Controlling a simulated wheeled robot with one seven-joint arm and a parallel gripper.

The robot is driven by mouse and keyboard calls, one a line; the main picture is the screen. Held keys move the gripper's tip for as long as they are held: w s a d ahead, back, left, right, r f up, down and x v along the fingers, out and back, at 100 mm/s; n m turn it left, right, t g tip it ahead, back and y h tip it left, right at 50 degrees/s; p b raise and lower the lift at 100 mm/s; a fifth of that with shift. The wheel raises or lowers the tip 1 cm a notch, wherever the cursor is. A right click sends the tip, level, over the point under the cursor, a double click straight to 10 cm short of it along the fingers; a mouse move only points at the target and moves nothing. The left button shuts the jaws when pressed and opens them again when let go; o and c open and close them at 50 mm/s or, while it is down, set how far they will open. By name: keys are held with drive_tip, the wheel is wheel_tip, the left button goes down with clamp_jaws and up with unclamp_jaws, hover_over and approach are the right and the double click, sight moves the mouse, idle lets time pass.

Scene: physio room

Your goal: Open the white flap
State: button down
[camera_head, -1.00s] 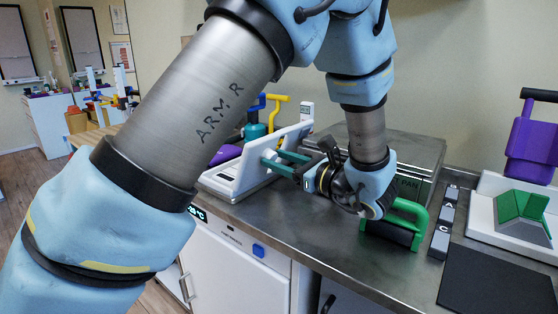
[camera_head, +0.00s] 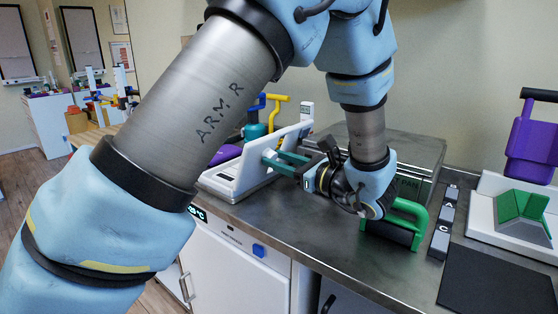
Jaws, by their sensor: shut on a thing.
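The white flap (camera_head: 252,162) belongs to a low white unit (camera_head: 217,183) on the metal counter, left of my wrist. The flap stands tilted up from the unit's base. My gripper (camera_head: 275,159) reaches in from the right with its teal fingers pointing left. The fingers are shut on a part at the flap's right side, most likely its handle. The exact contact is small and partly hidden by the fingers. My wrist hangs over the counter just right of the flap.
A green-handled block (camera_head: 408,222) stands close to the right of my wrist. A grey metal box (camera_head: 415,150) is behind it. Dark labelled blocks (camera_head: 445,218), a black mat (camera_head: 495,280) and a white stand with green wedges (camera_head: 520,212) lie further right. Purple and teal items sit behind the flap.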

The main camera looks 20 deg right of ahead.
sight(268, 144)
idle(0.4)
drive_tip(key=shift+w+a+r+g+p, duration=0.1)
drive_tip(key=shift+w+r+g+p, duration=0.15)
drive_tip(key=shift+r+p, duration=0.35)
drive_tip(key=w+a+r+g+h+p, duration=0.1)
drive_tip(key=g+p, duration=0.1)
drive_tip(key=p, duration=0.2)
drive_tip(key=shift+w+r, duration=0.35)
drive_tip(key=shift+r, duration=0.05)
drive_tip(key=shift+w+a+g+h+p, duration=0.4)
drive_tip(key=shift+w+g+p, duration=0.15)
drive_tip(key=shift+g+p, duration=0.2)
drive_tip(key=shift+c, duration=2.4)
unclamp_jaws()
